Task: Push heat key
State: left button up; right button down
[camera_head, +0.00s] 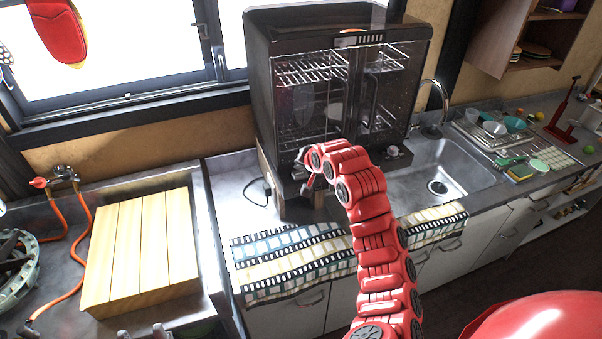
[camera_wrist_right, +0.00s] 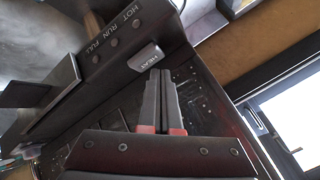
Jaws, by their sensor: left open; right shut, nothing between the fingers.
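The heat key is a pale grey tab marked HEAT (camera_wrist_right: 146,58) on the dark front panel of the machine in the right wrist view. My right gripper (camera_wrist_right: 162,72) is shut and empty. Its fingertips are just beside the key's lower edge, and I cannot tell whether they touch it. In the head view my right gripper (camera_head: 308,182) is at the lower front of the black glass-doored machine (camera_head: 338,25), partly hidden by my red arm. The key cannot be made out there. My left gripper (camera_head: 143,334) is open at the bottom edge, only its tips showing.
Labels HOT, RUN and FULL with small round buttons or lights (camera_wrist_right: 114,41) lie beside the key. A sink (camera_head: 455,172) is right of the machine. A striped cloth (camera_head: 290,262) hangs over the counter front. A wooden board (camera_head: 142,250) lies on the left counter.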

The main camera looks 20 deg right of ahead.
aim_at(301, 176)
jog(key=shift+f, duration=0.35)
jog(key=shift+f+b, duration=0.3)
dwell(0.4)
jog(key=shift+r, duration=0.8)
jog(key=shift+r, duration=3)
jog(key=shift+f, duration=0.1)
